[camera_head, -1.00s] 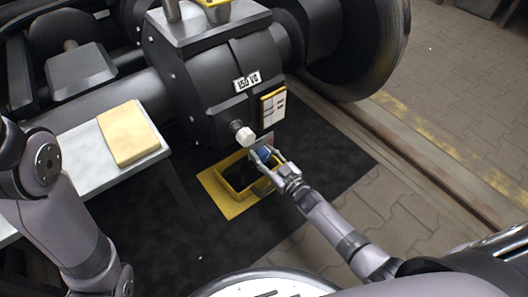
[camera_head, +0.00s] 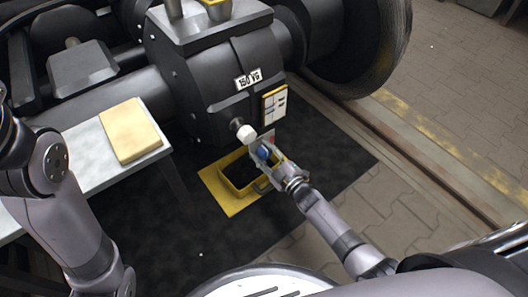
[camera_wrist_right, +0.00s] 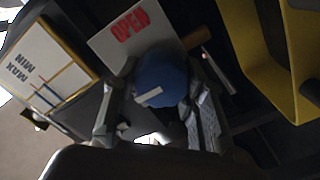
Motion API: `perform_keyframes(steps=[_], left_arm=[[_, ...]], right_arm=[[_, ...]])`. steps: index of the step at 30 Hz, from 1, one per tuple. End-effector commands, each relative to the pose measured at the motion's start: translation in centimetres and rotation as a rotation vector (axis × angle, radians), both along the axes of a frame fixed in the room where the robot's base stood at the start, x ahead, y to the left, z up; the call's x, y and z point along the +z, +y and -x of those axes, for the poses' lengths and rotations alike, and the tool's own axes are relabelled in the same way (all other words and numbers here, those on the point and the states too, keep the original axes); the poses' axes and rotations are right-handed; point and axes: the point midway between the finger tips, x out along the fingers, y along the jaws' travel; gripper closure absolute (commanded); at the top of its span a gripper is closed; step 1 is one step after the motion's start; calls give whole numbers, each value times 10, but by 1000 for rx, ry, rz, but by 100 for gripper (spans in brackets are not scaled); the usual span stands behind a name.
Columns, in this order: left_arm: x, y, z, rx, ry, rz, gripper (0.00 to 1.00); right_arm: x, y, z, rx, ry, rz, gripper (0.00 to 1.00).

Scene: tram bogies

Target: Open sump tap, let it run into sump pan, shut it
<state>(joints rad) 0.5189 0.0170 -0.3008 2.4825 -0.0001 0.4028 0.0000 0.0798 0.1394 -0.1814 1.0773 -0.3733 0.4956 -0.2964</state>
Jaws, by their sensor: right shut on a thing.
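The sump tap has a round blue knob (camera_wrist_right: 160,82) with a pale mark on it. A white plate with red OPEN lettering (camera_wrist_right: 130,32) is behind it in the wrist view. My right gripper (camera_head: 263,154) is shut on the knob, with one finger on each side in the wrist view (camera_wrist_right: 155,108). The yellow-rimmed sump pan (camera_head: 232,184) with a dark inside stands below the gearbox, just under and left of the gripper. Its yellow wall shows at the right of the wrist view (camera_wrist_right: 262,75). No stream of oil can be made out. My left gripper is out of view.
The dark gearbox (camera_head: 215,85) carries a pale hexagonal plug (camera_head: 246,135) and a MAX/MIN gauge plate (camera_head: 273,104). A wheel (camera_head: 365,50) stands at right. A pale table (camera_head: 88,160) with a yellow pad (camera_head: 130,130) is at left. Dark matting (camera_head: 165,235) covers the floor.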

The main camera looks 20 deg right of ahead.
Motion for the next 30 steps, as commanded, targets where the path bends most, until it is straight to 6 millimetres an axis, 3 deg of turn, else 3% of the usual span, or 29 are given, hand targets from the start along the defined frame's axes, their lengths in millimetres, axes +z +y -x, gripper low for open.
perform_keyframes(steps=[15, 16, 25, 30], left_arm=[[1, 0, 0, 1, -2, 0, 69], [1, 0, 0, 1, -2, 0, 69], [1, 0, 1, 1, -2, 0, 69], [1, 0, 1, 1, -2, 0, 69]], right_arm=[[-1, 0, 1, 1, -6, 21, 90], [-1, 0, 1, 1, -6, 21, 62], [0, 0, 0, 1, -6, 19, 42], [0, 0, 0, 1, -6, 18, 41]])
